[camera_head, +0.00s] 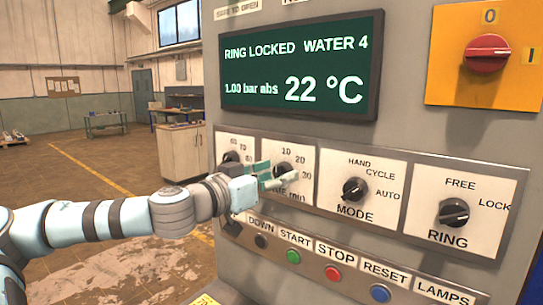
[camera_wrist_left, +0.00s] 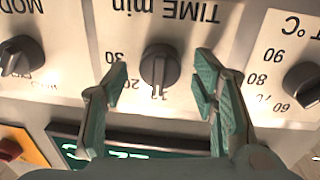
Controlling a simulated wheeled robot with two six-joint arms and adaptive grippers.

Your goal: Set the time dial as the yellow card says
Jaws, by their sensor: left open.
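The time dial (camera_head: 283,169) is a black knob on a white plate; it also shows upside down in the left wrist view (camera_wrist_left: 160,64). Its pointer seems to point at or near a partly covered mark beside the 20. My left gripper (camera_head: 275,176) is open in front of the dial. In the left wrist view its green-padded fingers (camera_wrist_left: 163,75) stand on either side of the knob, with gaps on both sides. A yellow piece (camera_head: 206,300), perhaps the card, shows at the bottom edge; its text cannot be read. My right gripper is out of view.
The °C dial (camera_wrist_left: 305,82) and the mode dial (camera_head: 355,190) flank the time dial. The ring dial (camera_head: 453,212) is farther right. Buttons, including green start (camera_head: 293,257) and red stop (camera_head: 333,273), sit below. The display (camera_head: 300,70) reads ring locked, water 4, 22 °C.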

